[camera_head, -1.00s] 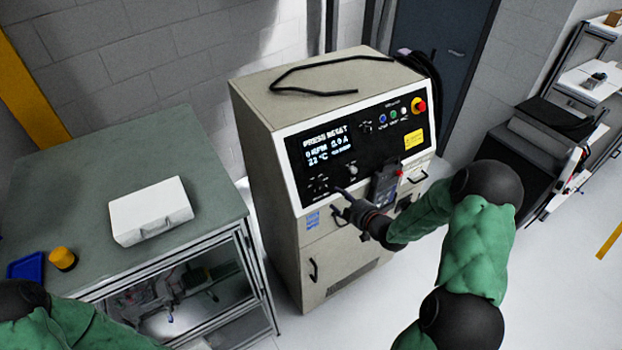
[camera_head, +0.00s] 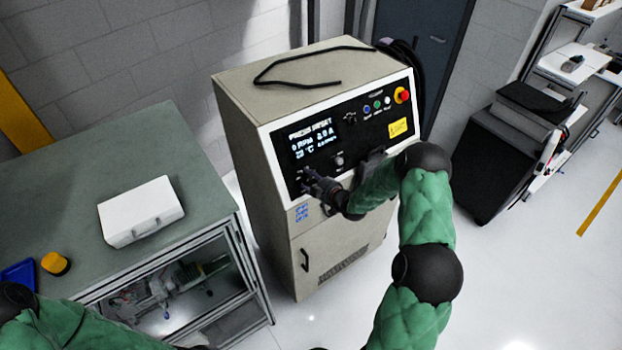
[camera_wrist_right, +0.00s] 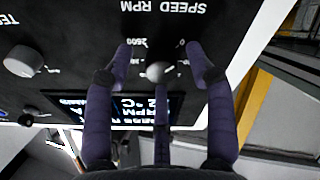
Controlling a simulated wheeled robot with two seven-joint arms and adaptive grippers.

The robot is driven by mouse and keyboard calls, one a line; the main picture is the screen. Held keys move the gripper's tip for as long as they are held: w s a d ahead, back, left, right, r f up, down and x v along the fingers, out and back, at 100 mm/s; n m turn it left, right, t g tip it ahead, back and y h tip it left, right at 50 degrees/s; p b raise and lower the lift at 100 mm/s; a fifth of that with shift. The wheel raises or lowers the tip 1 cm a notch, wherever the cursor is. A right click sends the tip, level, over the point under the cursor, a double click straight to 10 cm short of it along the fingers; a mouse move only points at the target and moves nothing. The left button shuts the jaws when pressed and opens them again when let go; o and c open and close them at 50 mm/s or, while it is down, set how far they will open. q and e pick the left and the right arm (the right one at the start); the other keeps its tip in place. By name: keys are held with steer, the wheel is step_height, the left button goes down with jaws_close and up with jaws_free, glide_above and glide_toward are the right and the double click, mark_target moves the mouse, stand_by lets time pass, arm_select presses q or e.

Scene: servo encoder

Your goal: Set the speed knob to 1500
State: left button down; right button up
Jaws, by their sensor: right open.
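The speed knob (camera_wrist_right: 157,72) is a small pale round knob under an upside-down "SPEED RPM" label in the right wrist view. Its scale has a 0 mark on the right and about 2500 on the left; the pointer is too unclear to read. My right gripper (camera_wrist_right: 163,62) is open, with fingers on both sides of the knob and apart from each other. Whether they touch it, I cannot tell. In the head view my right gripper (camera_head: 309,183) is at the lower left of the control panel (camera_head: 370,138) and hides the knob. My left gripper is out of view.
The lit display (camera_head: 312,142) reads "PRESS RESET". Another knob (camera_head: 338,160) sits to the right of my gripper, with coloured buttons (camera_head: 377,105) and a red emergency stop (camera_head: 402,95) farther up. A workbench (camera_head: 70,195) with a white case (camera_head: 140,210) stands left.

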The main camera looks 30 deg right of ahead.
steer(key=shift+w, duration=0.1)
jaws_close()
steer(key=shift+f, duration=0.1)
stand_by(0.3)
